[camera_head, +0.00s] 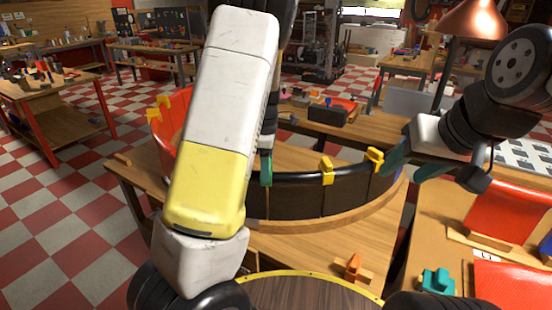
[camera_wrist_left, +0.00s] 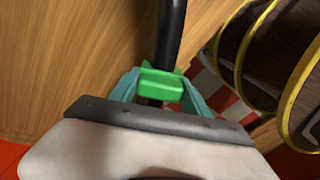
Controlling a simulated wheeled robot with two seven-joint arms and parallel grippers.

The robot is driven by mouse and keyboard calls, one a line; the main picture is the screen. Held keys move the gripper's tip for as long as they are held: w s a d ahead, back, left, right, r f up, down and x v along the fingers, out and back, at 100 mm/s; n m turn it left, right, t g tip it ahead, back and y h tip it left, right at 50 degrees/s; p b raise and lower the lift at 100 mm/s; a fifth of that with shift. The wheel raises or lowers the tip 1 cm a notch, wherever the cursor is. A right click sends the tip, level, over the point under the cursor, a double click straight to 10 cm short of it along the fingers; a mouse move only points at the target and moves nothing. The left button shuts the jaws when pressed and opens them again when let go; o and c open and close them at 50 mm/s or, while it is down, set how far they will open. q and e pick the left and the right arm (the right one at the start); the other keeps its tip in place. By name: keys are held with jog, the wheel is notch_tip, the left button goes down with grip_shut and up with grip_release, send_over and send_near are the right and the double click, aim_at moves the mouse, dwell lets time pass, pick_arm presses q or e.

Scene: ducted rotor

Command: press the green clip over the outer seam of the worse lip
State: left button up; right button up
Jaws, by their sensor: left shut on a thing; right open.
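The green clip (camera_wrist_left: 162,85) sits between the teal fingers of my left gripper (camera_wrist_left: 164,92) in the left wrist view. The gripper is shut on it, and the clip lies across a black rounded lip (camera_wrist_left: 171,35); I cannot tell whether it is fully seated. In the head view, a green piece (camera_head: 265,171) shows on the curved dark duct wall (camera_head: 297,197), beside my white and yellow left arm, which hides most of the left gripper. Yellow clips (camera_head: 327,171) (camera_head: 375,159) sit on the lip to the right. My right gripper (camera_head: 408,165) is open near the wall's right end.
The duct stands on a wooden bench (camera_head: 317,246). An orange-red panel (camera_head: 168,135) with yellow clips is at left, partly behind my arm. An orange clip (camera_head: 354,266) on a wooden stand is in front. A teal block (camera_head: 437,283) and red panels (camera_head: 508,212) lie at right.

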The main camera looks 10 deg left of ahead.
pick_arm(q)
jog(key=o, duration=1.4)
notch_tip(320, 180, up, 8)
jog(key=shift+f, duration=0.1)
jog(key=shift+s, duration=0.15)
jog(key=s+r+m+t, duration=0.2)
jog(key=s+r+m, duration=0.2)
jog(key=s+m, duration=0.2)
jog(key=s+d+r+m+t+h, duration=0.1)
jog(key=s+r+m+t, duration=0.1)
jog(key=s+r+m, duration=0.2)
jog(key=s+d+r+m+t+h, duration=0.1)
jog(key=s+r+m, duration=0.3)
jog(key=s+m, duration=0.5)
jog(key=s+t, duration=0.1)
jog(key=s, duration=0.4)
jog(key=shift+r+m, duration=0.2)
jog(key=shift+m, duration=0.1)
